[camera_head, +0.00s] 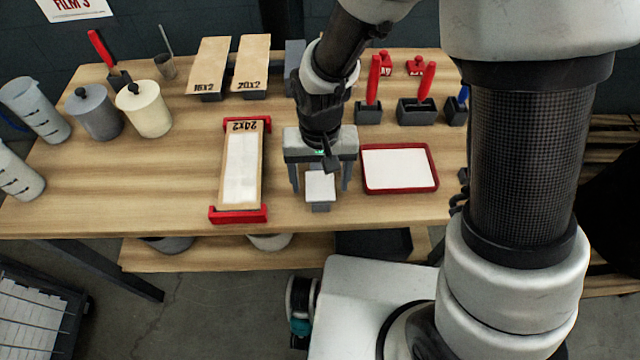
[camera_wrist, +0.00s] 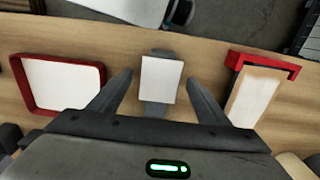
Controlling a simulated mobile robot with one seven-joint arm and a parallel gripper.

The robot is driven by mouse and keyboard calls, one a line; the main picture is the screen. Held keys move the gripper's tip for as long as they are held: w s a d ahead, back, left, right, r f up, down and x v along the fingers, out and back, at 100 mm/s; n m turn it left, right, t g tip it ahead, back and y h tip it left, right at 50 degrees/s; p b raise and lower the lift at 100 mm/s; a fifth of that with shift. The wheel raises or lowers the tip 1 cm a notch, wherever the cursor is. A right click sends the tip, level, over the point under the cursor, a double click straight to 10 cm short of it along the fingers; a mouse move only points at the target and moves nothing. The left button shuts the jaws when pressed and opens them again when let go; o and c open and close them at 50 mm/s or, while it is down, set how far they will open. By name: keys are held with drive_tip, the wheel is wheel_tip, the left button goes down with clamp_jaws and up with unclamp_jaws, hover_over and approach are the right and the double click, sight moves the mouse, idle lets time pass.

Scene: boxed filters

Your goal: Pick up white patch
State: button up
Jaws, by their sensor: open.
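The white patch (camera_head: 320,186) is a small white rectangle resting on a small grey stand (camera_head: 320,206) near the table's front edge. In the wrist view the white patch (camera_wrist: 161,79) lies between and a little beyond my fingertips, with the grey stand (camera_wrist: 157,108) showing beneath it. My gripper (camera_head: 320,188) is open and empty, pointing down with one finger on each side of the patch. It also shows in the wrist view (camera_wrist: 160,80). I cannot tell the exact height of the fingertips above the patch.
A red tray (camera_head: 437,180) with a white sheet stands close right. A wooden frame marked 24x2 (camera_head: 256,170) with red end holders (camera_head: 238,215) stands left. Canisters (camera_head: 145,110) and red-handled tools (camera_head: 374,80) stand farther back. Bare table lies at left.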

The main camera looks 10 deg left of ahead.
drive_tip(key=shift+c, duration=0.2)
drive_tip(key=c, duration=1.1)
drive_tip(key=shift+o, duration=0.2)
